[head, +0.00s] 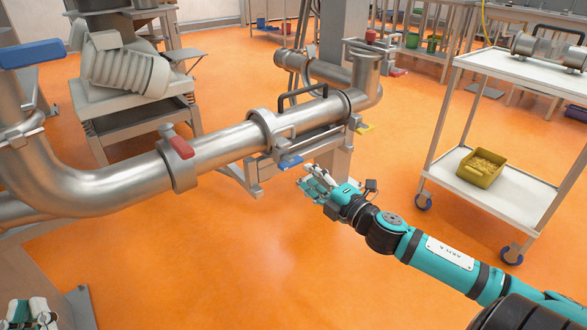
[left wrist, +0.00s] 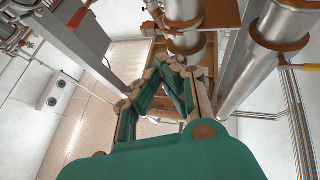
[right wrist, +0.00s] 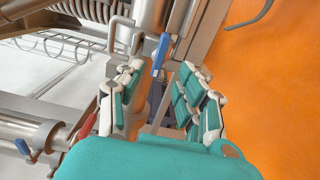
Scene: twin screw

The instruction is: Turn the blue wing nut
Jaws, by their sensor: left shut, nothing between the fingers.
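The blue wing nut (head: 290,162) is on the near underside of a steel clamp on the pipe. It also shows in the right wrist view (right wrist: 161,52), a slim blue lever ahead of the gap between my right fingers. My right gripper (head: 309,181) is open and empty, just right of and below the wing nut; they look apart. Its two fingers also show in the right wrist view (right wrist: 161,76), one on each side of the gap. My left gripper (head: 28,312) is at the bottom left corner, away from the nut. In the left wrist view (left wrist: 178,66) its fingers are closed together, with nothing held.
A large blue handle (head: 32,53) is at the left. A white cart (head: 500,188) with a yellow bin (head: 481,170) stands right. Orange floor lies open below.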

